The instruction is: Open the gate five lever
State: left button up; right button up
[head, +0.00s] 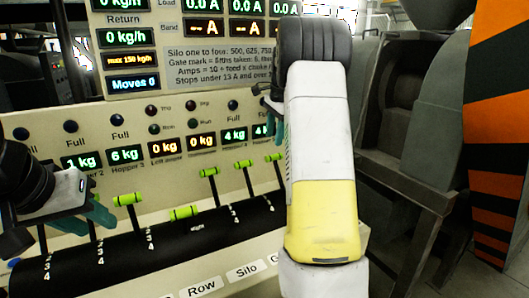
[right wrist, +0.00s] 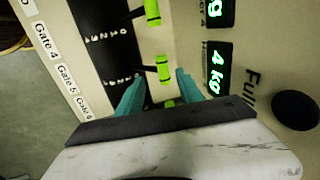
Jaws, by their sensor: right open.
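A row of levers with bright green handles rises from a black curved guide (head: 120,250) on the cream panel. In the right wrist view, the lever level with the Gate 5 label has a green handle (right wrist: 163,68). My right gripper (right wrist: 160,77) is open, its teal fingers on either side just below that handle; I cannot tell whether they touch it. Another handle (right wrist: 170,103) shows partly between the fingers. In the head view my right arm hides most of that gripper. My left gripper (head: 88,219) is at the left, fingers apart, beside another green handle (head: 128,199).
Neighbouring handles (head: 243,164) (head: 209,171) stand close together. One handle (head: 184,212) sits lower than the others. Weight displays (head: 124,154) and round knobs line the panel above. A grey machine (head: 405,110) and an orange-black striped panel (head: 495,120) stand at the right.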

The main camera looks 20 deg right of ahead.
aim_at(273, 155)
jog(key=x, duration=0.5)
jog(key=d+x, duration=0.1)
jog(key=x, duration=0.2)
jog(key=shift+w+f, duration=0.25)
jog(key=shift+w, duration=0.05)
grip_shut()
jog(key=shift+r, duration=0.1)
jog(key=shift+w+a+r, duration=0.1)
jog(key=shift+w+a, duration=0.05)
dwell(0.9)
